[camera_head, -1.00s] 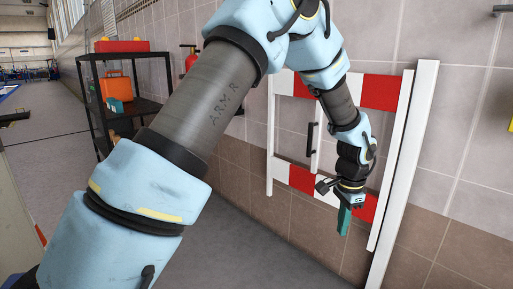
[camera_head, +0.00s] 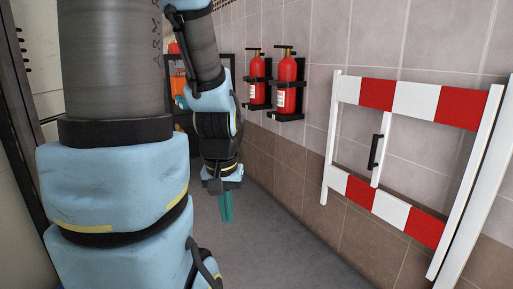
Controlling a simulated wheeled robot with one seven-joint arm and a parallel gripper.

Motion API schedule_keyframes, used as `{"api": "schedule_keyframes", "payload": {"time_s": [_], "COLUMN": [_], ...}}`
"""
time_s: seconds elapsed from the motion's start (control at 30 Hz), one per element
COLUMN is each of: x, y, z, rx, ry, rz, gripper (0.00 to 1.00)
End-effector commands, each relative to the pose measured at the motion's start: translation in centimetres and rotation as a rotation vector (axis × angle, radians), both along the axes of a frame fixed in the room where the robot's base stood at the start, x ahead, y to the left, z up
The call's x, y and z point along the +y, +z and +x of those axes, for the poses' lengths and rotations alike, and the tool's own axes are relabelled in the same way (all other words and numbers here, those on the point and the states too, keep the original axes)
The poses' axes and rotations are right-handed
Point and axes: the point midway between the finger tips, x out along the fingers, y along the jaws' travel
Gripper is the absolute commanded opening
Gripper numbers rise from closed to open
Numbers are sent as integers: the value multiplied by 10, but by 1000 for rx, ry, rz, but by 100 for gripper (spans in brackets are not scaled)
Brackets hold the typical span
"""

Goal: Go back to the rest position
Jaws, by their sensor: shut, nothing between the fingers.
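My gripper (camera_head: 226,207) hangs from my arm left of the picture's middle, with its green fingers pointing down. The fingers are together and hold nothing. It is over the grey floor, clear of the wall and of the red and white barrier (camera_head: 413,101). The barrier stands at the right by the wall, with a black handle (camera_head: 376,151) on its white upright. My arm's large blue and grey links fill the left of the view and hide what lies behind them.
Two red fire extinguishers (camera_head: 287,86) hang in black holders on the tiled wall. A black shelf with an orange case (camera_head: 179,86) stands behind my arm, partly hidden. Grey floor (camera_head: 277,243) is free between my arm and the wall.

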Motion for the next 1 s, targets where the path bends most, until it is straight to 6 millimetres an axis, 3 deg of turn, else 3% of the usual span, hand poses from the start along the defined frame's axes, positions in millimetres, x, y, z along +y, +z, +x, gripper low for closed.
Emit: {"api": "schedule_keyframes", "payload": {"time_s": [0.03,0.27,0.7,0.83,1.0], "x": [0,0,-1,-1,-1], "y": [18,66,202,232,253], "z": [0,0,1,1,1], "rx": [0,0,1,1,1], "ry": [-1,-4,-6,-6,-6], "rz": [0,1,1,1,1], "gripper": [0,0,0,0,0]}}
